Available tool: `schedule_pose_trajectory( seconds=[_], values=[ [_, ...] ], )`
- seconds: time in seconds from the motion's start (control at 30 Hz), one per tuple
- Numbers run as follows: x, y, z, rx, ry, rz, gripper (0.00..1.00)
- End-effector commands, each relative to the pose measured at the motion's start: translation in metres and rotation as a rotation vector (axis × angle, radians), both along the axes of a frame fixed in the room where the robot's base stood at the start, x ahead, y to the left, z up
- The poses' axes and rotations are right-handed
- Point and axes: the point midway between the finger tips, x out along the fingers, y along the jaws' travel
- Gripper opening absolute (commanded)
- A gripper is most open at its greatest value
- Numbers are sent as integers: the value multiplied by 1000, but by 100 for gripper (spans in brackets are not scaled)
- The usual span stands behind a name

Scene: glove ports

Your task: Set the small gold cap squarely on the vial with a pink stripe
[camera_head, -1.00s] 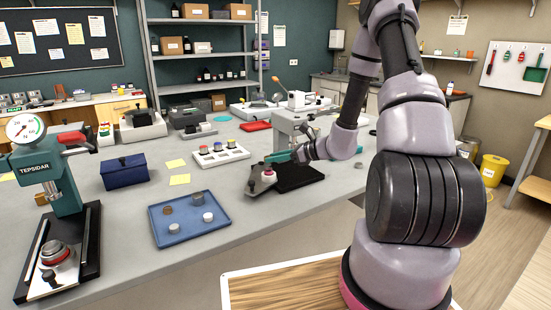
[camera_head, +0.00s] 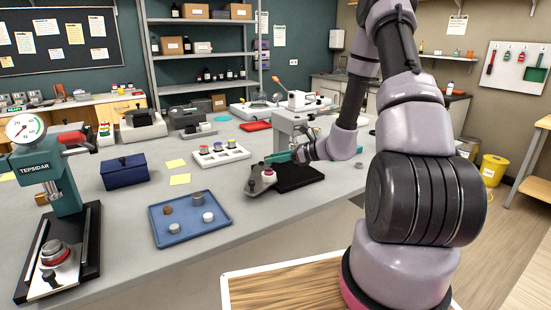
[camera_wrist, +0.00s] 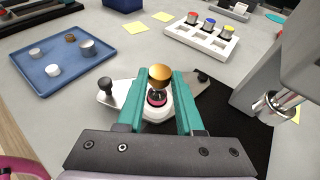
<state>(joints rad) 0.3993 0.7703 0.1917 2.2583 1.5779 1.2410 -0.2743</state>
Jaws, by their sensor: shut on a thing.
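The small gold cap (camera_wrist: 160,73) is between the teal fingertips of my gripper (camera_wrist: 161,77) in the wrist view, and the gripper is shut on it. The vial with a pink stripe (camera_wrist: 157,98) stands in a pale holder (camera_wrist: 137,101) just below the cap in the picture. Its pink also shows in the head view (camera_head: 269,175). The cap looks roughly in line with the vial; whether they touch, I cannot tell. In the head view my gripper (camera_head: 274,158) is above the holder, and the cap is too small to make out there.
A blue tray (camera_wrist: 35,78) with several small caps or discs lies to the left. A white rack (camera_wrist: 183,31) with coloured-top vials stands behind. A dark mat (camera_head: 301,176) and a grey press-like machine (camera_head: 285,124) are close on the right. A dark blue box (camera_head: 124,175) is further left.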

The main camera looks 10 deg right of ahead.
Motion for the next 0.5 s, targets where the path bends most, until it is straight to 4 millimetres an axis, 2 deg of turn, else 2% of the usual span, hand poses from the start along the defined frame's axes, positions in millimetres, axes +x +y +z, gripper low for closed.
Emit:
schedule_pose_trajectory(
  seconds=[0.5],
  values=[
    [0,0,-13,0,0,0,0]
  ],
)
